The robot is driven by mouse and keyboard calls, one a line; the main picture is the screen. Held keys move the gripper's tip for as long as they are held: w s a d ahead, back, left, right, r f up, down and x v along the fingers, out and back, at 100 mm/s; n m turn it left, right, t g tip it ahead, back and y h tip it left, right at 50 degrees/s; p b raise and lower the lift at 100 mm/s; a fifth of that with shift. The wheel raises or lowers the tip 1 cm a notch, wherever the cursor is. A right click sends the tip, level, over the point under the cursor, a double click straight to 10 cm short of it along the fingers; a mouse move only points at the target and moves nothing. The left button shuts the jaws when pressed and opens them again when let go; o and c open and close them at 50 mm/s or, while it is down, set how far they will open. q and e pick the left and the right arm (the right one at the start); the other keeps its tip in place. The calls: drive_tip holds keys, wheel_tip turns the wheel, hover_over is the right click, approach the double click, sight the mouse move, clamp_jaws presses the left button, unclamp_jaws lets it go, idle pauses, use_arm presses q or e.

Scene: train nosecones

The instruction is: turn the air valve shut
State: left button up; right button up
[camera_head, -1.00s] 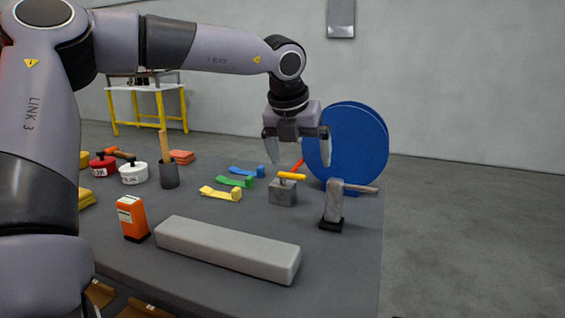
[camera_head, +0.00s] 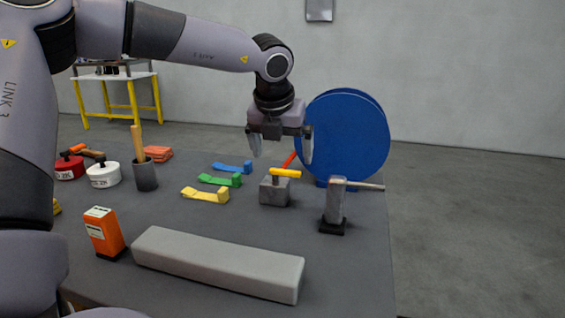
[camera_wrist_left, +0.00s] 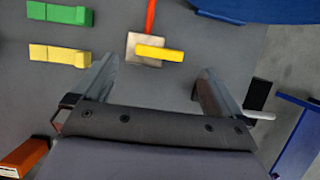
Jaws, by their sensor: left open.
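The air valve appears to be the small grey block (camera_head: 275,192) with a yellow lever handle (camera_head: 286,173) on top, standing on the dark table. A red bar (camera_head: 289,159) shows behind it. In the left wrist view the yellow handle (camera_wrist_left: 160,53) lies crosswise over the block (camera_wrist_left: 137,42), with the red bar (camera_wrist_left: 150,15) at its far side. My left gripper (camera_head: 282,148) hangs pointing down above the valve, jaws apart and empty. In the wrist view the left gripper's fingers (camera_wrist_left: 157,68) stand either side of the handle, apart from it. My right gripper is not in view.
A blue disc (camera_head: 345,135) stands close behind and right of the valve. A grey upright tool (camera_head: 334,203) stands front right. Yellow (camera_head: 206,195), green (camera_head: 219,180) and blue (camera_head: 232,167) pieces lie left. A long grey bar (camera_head: 218,262) lies in front.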

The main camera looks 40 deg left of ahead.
sight(285, 170)
use_arm(q)
drive_tip(key=shift+x, duration=2.15)
drive_tip(key=c, duration=1.1)
drive_tip(key=shift+o, duration=0.2)
